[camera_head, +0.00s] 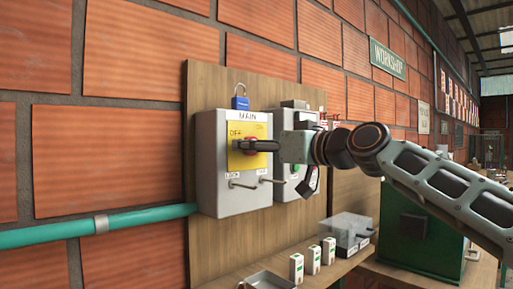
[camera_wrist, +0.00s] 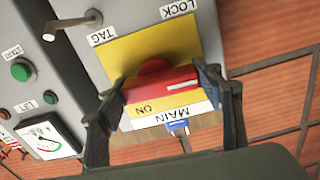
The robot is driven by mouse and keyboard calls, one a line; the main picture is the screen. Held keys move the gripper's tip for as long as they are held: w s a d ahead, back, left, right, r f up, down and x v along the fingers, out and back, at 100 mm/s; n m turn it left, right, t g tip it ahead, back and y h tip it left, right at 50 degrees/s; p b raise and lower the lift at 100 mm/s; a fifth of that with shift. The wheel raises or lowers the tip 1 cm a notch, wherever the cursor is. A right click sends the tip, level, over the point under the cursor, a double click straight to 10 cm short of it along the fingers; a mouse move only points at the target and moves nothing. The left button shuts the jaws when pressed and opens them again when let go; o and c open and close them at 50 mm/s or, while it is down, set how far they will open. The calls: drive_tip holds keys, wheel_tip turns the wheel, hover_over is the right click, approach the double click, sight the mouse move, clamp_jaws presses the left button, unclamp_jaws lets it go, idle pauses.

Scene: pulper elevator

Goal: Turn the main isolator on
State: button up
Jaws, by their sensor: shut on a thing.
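The main isolator is a grey box (camera_head: 222,180) labelled MAIN on a wooden board, with a yellow plate (camera_head: 236,130) on its front. OFF shows at the plate's left in the head view. ON shows on the MAIN side in the wrist view. My gripper (camera_head: 258,146) reaches in from the right and is shut on the red rotary handle (camera_wrist: 165,91), with one finger at each end. The handle lies crosswise between the fingers, and a pale mark shows near one end. In the head view my gripper partly hides the handle.
A blue padlock (camera_head: 240,102) hangs above the box. Two metal pegs stick out below the plate, near the LOCK and TAG labels. A second grey box (camera_head: 290,172) with a green button (camera_wrist: 21,72) stands close at the right. Small items and a clear-covered box (camera_head: 348,228) sit on the shelf below.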

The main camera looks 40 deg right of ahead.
drive_tip(key=m, duration=0.4)
drive_tip(key=shift+m+b, duration=0.3)
drive_tip(key=shift+b, duration=0.1)
drive_tip(key=m, duration=0.4)
drive_tip(key=shift+r, duration=0.15)
drive_tip(key=m, duration=0.4)
drive_tip(key=shift+d+r+p, duration=0.1)
drive_tip(key=shift+d+p, duration=0.05)
drive_tip(key=shift+p, duration=0.25)
drive_tip(key=shift+m+p, duration=0.55)
drive_tip(key=shift+m, duration=1.75)
drive_tip(key=o, duration=1.2)
drive_tip(key=shift+c, duration=0.2)
drive_tip(key=s+d, duration=0.1)
drive_tip(key=s, duration=1.1)
